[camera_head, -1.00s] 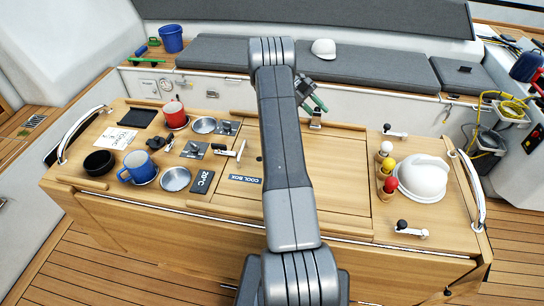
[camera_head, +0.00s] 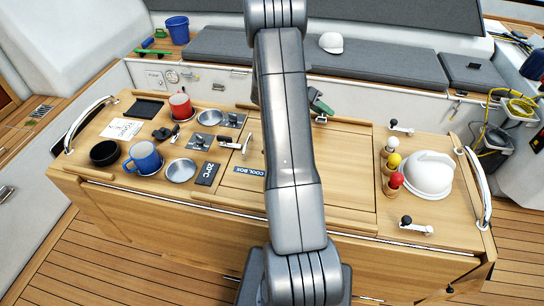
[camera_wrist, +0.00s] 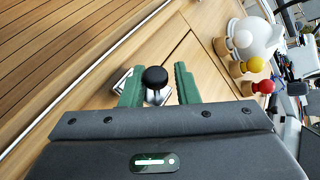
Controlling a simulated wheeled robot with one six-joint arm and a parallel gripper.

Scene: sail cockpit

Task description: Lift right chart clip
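The chart clip (camera_head: 321,119), small and metallic, stands at the back edge of the wooden table, right beside my arm. In the wrist view its round black knob (camera_wrist: 155,77) sits between the two green fingers of my gripper (camera_wrist: 158,86), with a gap to each finger. My gripper is open, and its green fingers (camera_head: 318,102) show just right of my arm in the head view, over the clip. The clip's base is partly hidden by the fingers. Similar black-knobbed clips stand at the table's right back (camera_head: 400,128) and right front (camera_head: 412,225).
Mugs (camera_head: 143,157), a black bowl (camera_head: 104,153) and plates fill the left. The lid around the clip is mostly clear.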

